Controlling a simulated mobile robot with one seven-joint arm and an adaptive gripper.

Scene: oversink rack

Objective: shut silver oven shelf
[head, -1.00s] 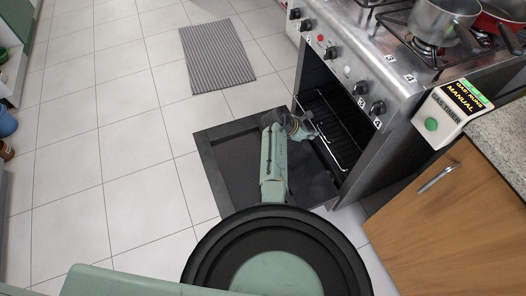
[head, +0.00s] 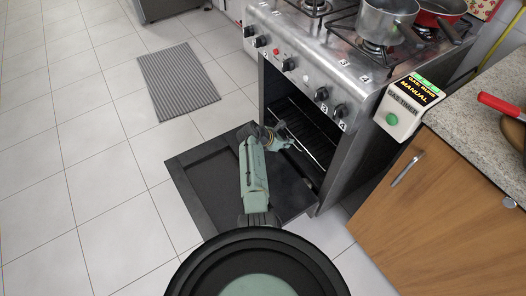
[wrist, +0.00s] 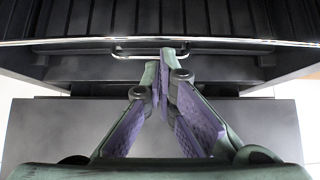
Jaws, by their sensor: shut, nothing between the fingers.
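The silver oven shelf (head: 307,135) is a wire rack inside the open oven, at the centre right of the head view. In the wrist view its bright front rail (wrist: 240,41) crosses the top, with a small looped handle (wrist: 125,54) below it. My gripper (head: 287,143) is low in front of the shelf, above the lowered oven door (head: 205,190). In the wrist view my gripper (wrist: 167,58) has its fingers together and empty, with the tips overlapping the middle of the handle. I cannot tell whether they touch it.
The steel stove (head: 310,70) carries a pot (head: 385,20) and a red pan (head: 437,10). A wooden cabinet (head: 430,200) with a stone counter stands on the right. A grey mat (head: 178,80) lies on the tiled floor, which is clear at left.

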